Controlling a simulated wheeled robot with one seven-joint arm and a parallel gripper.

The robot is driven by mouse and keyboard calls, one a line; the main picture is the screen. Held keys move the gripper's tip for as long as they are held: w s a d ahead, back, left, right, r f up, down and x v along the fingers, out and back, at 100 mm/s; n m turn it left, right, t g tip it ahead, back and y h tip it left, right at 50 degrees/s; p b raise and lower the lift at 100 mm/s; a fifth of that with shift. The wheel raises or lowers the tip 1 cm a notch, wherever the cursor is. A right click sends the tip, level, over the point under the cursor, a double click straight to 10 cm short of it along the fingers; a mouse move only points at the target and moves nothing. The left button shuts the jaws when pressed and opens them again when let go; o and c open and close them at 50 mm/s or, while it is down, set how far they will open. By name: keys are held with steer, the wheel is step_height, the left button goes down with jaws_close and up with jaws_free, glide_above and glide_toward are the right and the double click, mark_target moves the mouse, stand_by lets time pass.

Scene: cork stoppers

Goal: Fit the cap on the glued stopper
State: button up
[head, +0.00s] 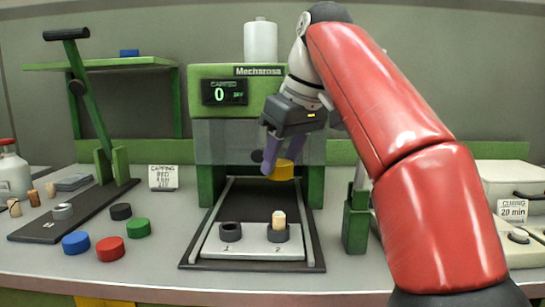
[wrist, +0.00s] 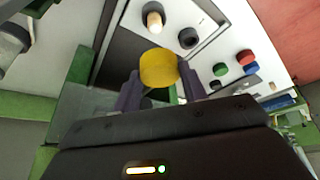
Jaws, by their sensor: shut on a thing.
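My gripper (head: 279,156) has purple fingers shut on a yellow cap (head: 283,171), held in the air in front of the green machine's opening. In the wrist view the yellow cap (wrist: 159,68) sits between the two fingers (wrist: 160,84). A pale cork stopper (head: 279,219) stands upright in the dark cup marked 2, on the light sliding plate (head: 255,248). It also shows in the wrist view (wrist: 153,18), beyond the cap and apart from it. Glue on the stopper cannot be made out. The cup (head: 230,232) marked 1 looks empty.
Blue (head: 76,242), red (head: 110,249), green (head: 138,228) and black (head: 121,211) caps lie left of the plate. A lever press (head: 90,120) and loose corks (head: 33,198) stand further left. The machine (head: 205,160) displays 0. A sign (head: 163,178) seems to mention red.

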mark_target(277, 213)
steer(key=shift+f, duration=1.7)
steer(key=shift+f+b, duration=1.15)
steer(key=shift+f, duration=0.3)
steer(key=shift+f+b, duration=0.65)
steer(key=shift+f, duration=0.6)
steer(key=o, duration=1)
steer(key=shift+o, duration=0.2)
steer(key=shift+r, duration=0.15)
steer(key=p+v, duration=0.2)
steer(key=v, duration=0.5)
steer(key=shift+r+p, duration=0.25)
steer(key=shift+p, duration=0.15)
steer(key=shift+s+d, duration=0.1)
